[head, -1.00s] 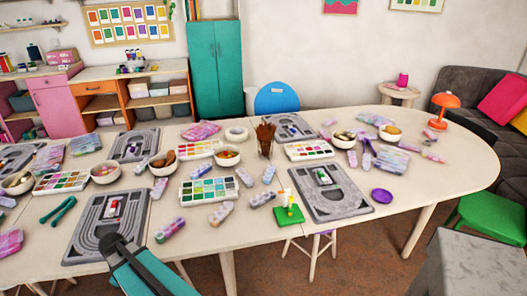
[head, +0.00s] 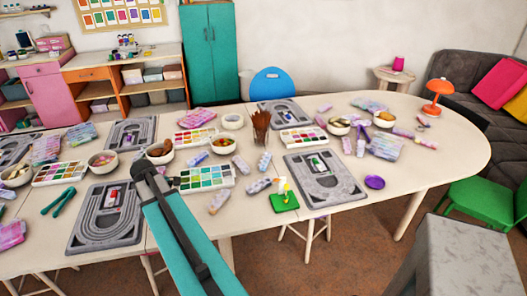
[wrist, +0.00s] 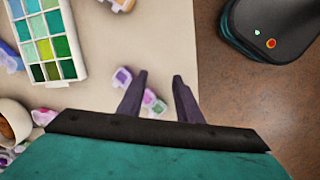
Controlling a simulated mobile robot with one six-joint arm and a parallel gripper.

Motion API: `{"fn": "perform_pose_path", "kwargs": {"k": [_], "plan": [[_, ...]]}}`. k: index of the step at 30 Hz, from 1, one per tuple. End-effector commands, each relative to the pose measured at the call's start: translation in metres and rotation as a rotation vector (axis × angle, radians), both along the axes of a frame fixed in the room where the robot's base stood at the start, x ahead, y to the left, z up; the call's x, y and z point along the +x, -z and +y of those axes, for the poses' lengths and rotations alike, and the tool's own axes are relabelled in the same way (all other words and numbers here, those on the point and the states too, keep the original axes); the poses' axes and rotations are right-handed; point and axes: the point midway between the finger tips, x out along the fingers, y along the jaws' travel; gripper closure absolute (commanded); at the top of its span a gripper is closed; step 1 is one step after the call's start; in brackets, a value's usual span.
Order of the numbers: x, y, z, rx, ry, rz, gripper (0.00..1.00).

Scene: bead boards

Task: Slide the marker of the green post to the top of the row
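A green square base (head: 284,202) with a small white and yellow upright stands on the table just left of the right-hand grey bead board (head: 345,188). A small green and white piece (head: 318,164) sits on that board. A small red and white piece (head: 112,198) sits on the left grey bead board (head: 90,241). I cannot tell which piece is the green post, and no marker or row can be made out. My gripper (wrist: 159,88) is open and empty above the table's front edge, left of the green base.
Paint palettes (head: 207,178), bowls (head: 222,145), a jar of brushes (head: 261,130) and several pastel pieces crowd the table. The table's right end (head: 440,160) is clear. A green chair (head: 490,205) stands beyond its front edge.

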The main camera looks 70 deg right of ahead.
Motion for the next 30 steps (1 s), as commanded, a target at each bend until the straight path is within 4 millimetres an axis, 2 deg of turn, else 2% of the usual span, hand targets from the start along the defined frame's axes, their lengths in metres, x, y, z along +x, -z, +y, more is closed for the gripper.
{"fn": "perform_pose_path", "kwargs": {"k": [1,6,11,18,24,27,30], "plan": [[-0.007,-0.010,-0.023,-0.007,-0.010,0.011,0.68],[-0.039,-0.040,-0.086,-0.027,-0.064,0.061,0.68],[-0.077,-0.070,-0.141,-0.038,-0.114,0.113,0.68],[-0.146,-0.117,-0.215,-0.036,-0.182,0.198,0.68],[-0.206,-0.152,-0.260,-0.021,-0.229,0.261,0.68],[-0.227,-0.164,-0.272,-0.013,-0.245,0.284,0.68],[-0.239,-0.170,-0.279,-0.007,-0.256,0.296,0.68]]}}
